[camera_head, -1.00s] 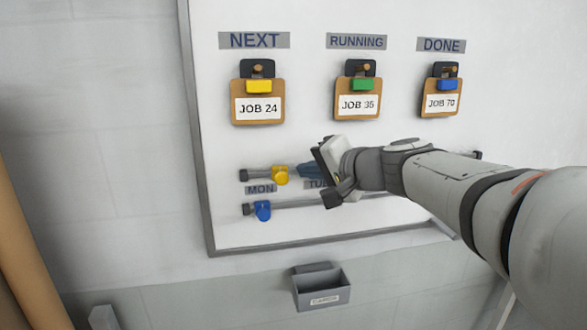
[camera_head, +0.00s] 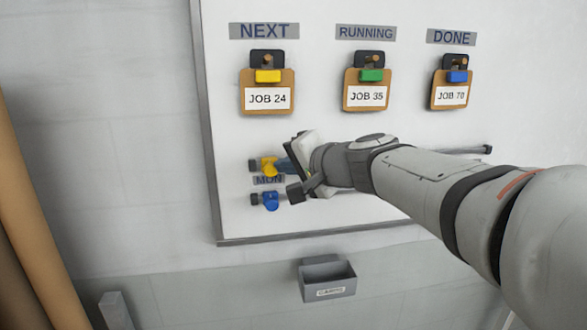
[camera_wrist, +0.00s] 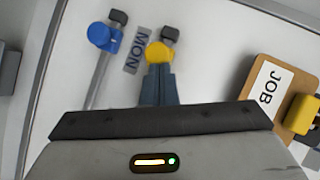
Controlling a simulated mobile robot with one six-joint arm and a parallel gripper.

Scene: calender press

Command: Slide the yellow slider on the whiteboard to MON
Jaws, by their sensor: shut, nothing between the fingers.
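The yellow slider (camera_head: 268,167) is on the upper rail of the whiteboard (camera_head: 225,215), close to the rail's dark left end stop and just above the MON label (camera_head: 268,180). My gripper (camera_head: 284,167) is shut with nothing between its fingers, its tips at the slider's right side. In the wrist view the fingertips (camera_wrist: 158,72) meet the yellow slider (camera_wrist: 158,52), with the dark end stop (camera_wrist: 169,34) just beyond it and the MON label (camera_wrist: 137,51) beside it. My wrist hides the middle of the rails.
A blue slider (camera_head: 270,200) sits at the left end of the lower rail. Above hang clipboards JOB 24 (camera_head: 267,100), JOB 35 (camera_head: 366,99) and JOB 70 (camera_head: 450,96). A grey bin (camera_head: 328,282) is mounted below the board.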

